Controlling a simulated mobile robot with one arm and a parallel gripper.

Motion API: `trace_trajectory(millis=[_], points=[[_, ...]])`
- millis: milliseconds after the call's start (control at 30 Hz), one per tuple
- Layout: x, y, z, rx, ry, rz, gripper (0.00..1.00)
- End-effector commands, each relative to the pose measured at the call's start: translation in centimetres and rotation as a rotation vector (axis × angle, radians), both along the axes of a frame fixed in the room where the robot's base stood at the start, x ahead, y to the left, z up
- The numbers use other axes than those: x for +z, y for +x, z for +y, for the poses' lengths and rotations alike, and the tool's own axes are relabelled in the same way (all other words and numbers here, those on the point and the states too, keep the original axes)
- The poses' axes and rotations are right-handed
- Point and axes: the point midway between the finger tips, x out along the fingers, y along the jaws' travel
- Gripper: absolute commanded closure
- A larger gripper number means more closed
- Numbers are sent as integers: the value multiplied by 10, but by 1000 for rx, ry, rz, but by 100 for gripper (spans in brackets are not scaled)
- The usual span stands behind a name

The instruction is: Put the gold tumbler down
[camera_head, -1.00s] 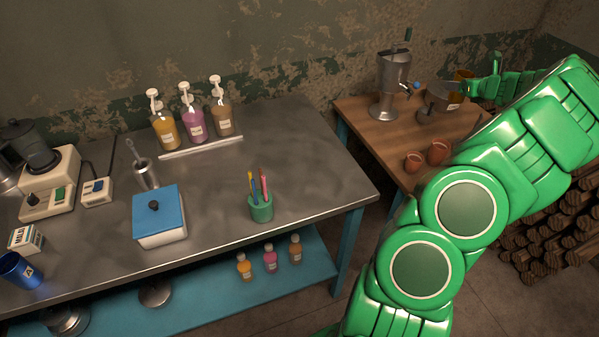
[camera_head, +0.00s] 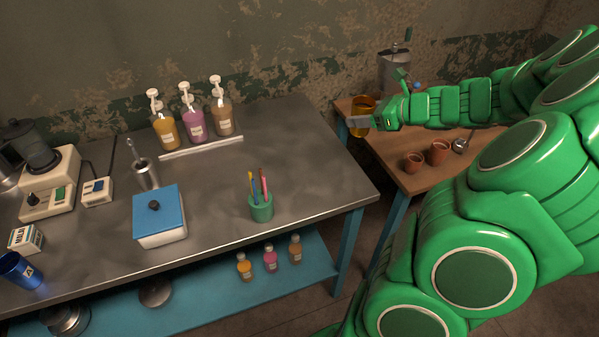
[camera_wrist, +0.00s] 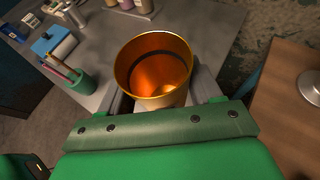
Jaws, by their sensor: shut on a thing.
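The gold tumbler (camera_head: 361,112) is held upright in my gripper (camera_head: 368,122), which is shut on it. In the head view it is in front of the wooden table's left edge, at the gap beside the metal table. In the wrist view the tumbler (camera_wrist: 157,72) is seen from above, its open mouth showing a shiny, empty-looking inside. The gripper's fingers (camera_wrist: 160,102) flank its near side. The tumbler's underside is hidden, and it appears to be in the air.
The metal table (camera_head: 310,165) has a clear right half beyond the green pen cup (camera_head: 261,208). Pump bottles (camera_head: 193,124) stand at its back, and a blue-lidded box (camera_head: 158,215) is left of the cup. The wooden table (camera_head: 390,148) holds small clay cups (camera_head: 438,152) and a metal urn (camera_head: 395,72).

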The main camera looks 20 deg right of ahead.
Motion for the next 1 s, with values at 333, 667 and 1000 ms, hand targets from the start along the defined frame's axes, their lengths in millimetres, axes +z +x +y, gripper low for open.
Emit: trace_trajectory(millis=[333,667,1000], points=[[12,-43,112,221,-2,1,72],[17,-65,159,317,1,1,72],[0,-72,172,343,1,2,72]])
